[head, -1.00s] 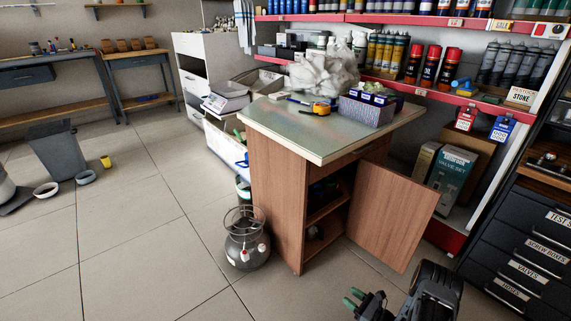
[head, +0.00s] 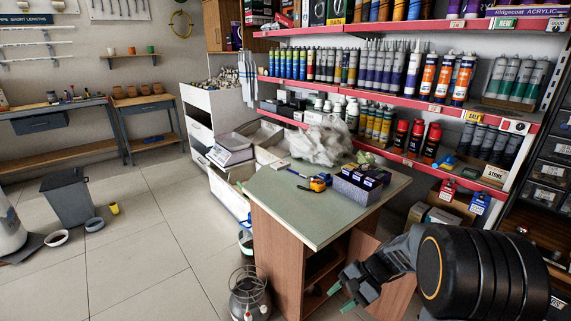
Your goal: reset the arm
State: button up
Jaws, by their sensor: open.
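My gripper (head: 341,298) is at the lower right of the head view, with green fingertips pointing left. Its fingers are apart and nothing shows between them. It is in front of the open lower part of the wooden cabinet (head: 279,263), and my arm comes in from the right edge and hides part of the cabinet door (head: 362,246). I cannot tell how far the gripper is from the cabinet.
A gas cylinder (head: 249,297) stands left of the cabinet. Shelves of tubes and dark drawers (head: 548,170) are at right.

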jog(key=s+d+r+n+t+h+p, duration=0.1)
jog(key=s+r+n+h+p, duration=0.3)
jog(key=r, duration=1)
jog(key=s+d+r+n+t+h+p, duration=0.1)
jog(key=s+r+n+t+h+p, duration=0.3)
jog(key=r+p, duration=0.6)
jog(key=s+v, duration=0.1)
jog(key=v, duration=0.3)
jog(key=shift+s+a, duration=0.1)
